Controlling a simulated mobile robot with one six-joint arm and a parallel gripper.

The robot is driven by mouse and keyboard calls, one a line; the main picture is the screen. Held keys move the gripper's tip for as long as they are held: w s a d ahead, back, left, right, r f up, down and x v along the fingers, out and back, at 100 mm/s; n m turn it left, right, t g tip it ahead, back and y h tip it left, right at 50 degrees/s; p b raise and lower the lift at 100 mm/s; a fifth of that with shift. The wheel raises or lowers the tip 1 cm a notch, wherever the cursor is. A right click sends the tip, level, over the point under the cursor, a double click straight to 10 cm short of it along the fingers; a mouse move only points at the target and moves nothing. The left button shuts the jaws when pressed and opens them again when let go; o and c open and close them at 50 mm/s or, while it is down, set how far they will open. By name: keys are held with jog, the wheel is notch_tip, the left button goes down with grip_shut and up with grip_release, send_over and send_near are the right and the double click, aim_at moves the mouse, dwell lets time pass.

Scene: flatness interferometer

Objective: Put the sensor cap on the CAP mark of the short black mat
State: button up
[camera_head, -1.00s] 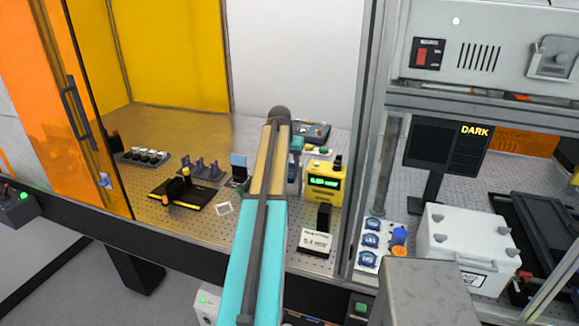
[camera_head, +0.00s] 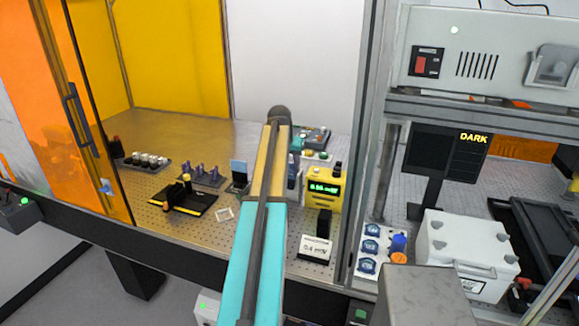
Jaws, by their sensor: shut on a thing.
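My arm, with a cyan and a tan link, reaches up the middle of the bench. My gripper cannot be made out; the arm hides what lies behind it. I cannot make out the sensor cap. A black mat (camera_head: 198,208) lies on the bench left of my arm, with a small dark, yellow and orange device (camera_head: 181,190) on it. No CAP mark is readable on it, and I cannot tell whether it is the short mat.
Left of my arm stand a rack of small dark parts (camera_head: 147,161) and purple holders (camera_head: 201,174). A small white frame (camera_head: 224,213) lies nearby. To the right are a yellow meter (camera_head: 323,189) and a black block (camera_head: 324,222). An upright post (camera_head: 367,130) bounds the bench.

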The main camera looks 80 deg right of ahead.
jog(key=w+a+n+t+b, duration=0.15)
jog(key=w+a, duration=0.25)
jog(key=w, duration=0.5)
jog(key=w+a+f+n, duration=0.15)
jog(key=w+a, duration=0.25)
jog(key=w, duration=0.6)
jog(key=w+a+n+b, duration=0.15)
jog(key=w+a, duration=0.25)
jog(key=w, duration=0.5)
jog(key=w+a+f+n+t+y+b, duration=0.15)
jog(key=w+a+n, duration=0.35)
jog(key=w+a, duration=1.5)
jog(key=w+a+f+n+t+y+b, duration=0.1)
jog(key=w+a+n+b, duration=0.15)
jog(key=w+a, duration=0.7)
jog(key=w+a+f+n+t+b, duration=0.1)
jog(key=w+a+n, duration=0.15)
jog(key=a, duration=1.45)
jog(key=a+f+n+y+b, duration=0.1)
jog(key=a+n, duration=0.4)
jog(key=a, duration=2.1)
jog(key=shift+a+f+n+y+b, duration=0.2)
jog(key=shift+f+n+y+b, duration=0.15)
jog(key=shift+y+b, duration=0.25)
